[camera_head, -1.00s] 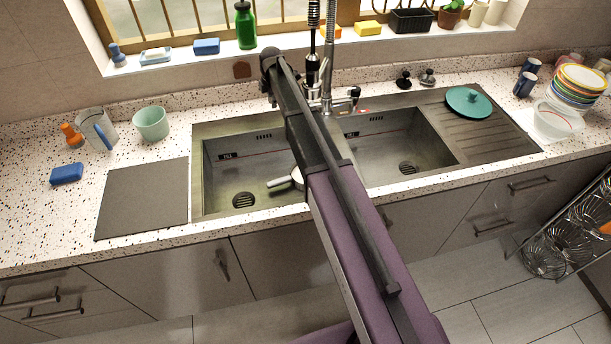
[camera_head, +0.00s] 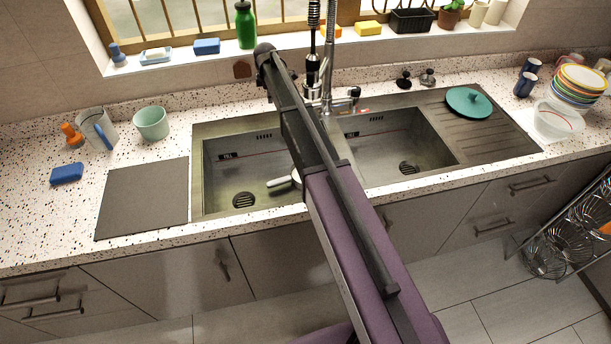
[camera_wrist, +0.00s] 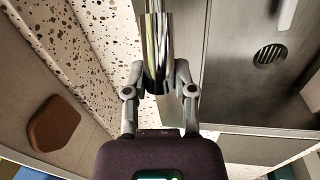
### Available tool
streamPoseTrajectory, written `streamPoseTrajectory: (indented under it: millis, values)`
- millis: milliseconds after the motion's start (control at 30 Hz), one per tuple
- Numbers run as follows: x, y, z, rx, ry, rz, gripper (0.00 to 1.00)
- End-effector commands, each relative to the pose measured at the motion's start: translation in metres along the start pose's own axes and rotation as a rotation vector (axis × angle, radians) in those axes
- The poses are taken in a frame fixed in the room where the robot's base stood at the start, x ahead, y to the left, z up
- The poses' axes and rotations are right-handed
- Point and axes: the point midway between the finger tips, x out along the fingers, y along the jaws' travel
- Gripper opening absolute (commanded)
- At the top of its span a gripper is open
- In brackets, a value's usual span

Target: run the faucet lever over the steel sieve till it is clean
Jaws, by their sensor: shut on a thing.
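The steel faucet (camera_head: 327,65) stands behind the sink, with a tall chrome neck and a dark spring hose. My arm hides the gripper in the head view. The steel sieve (camera_head: 281,182) lies in the left basin (camera_head: 222,178). Only its pale handle and a bit of its edge show to the left of my arm, which hides the rest. A pale bar at the top right of the wrist view may be its handle. I cannot tell whether water runs.
The right basin (camera_head: 395,140) looks empty. A grey board (camera_head: 143,197), a green bowl (camera_head: 151,123) and a pitcher (camera_head: 97,128) are at the left. Bottles and sponges line the sill.

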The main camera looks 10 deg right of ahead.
Motion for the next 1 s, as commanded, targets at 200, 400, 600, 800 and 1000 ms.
streamPoseTrajectory:
  millis: [200, 400, 600, 800, 1000]
  values:
    - [0.0, 0.0, 0.0, -0.001, 0.0, 0.0, 0.85]
    - [0.0, 0.0, 0.0, -0.001, 0.0, 0.0, 0.85]
    - [-0.001, 0.0, 0.001, -0.001, 0.0, 0.0, 0.85]
    - [-0.011, 0.0, 0.001, -0.001, 0.0, 0.0, 0.85]
    - [-0.026, 0.0, 0.001, -0.001, 0.0, 0.0, 0.85]
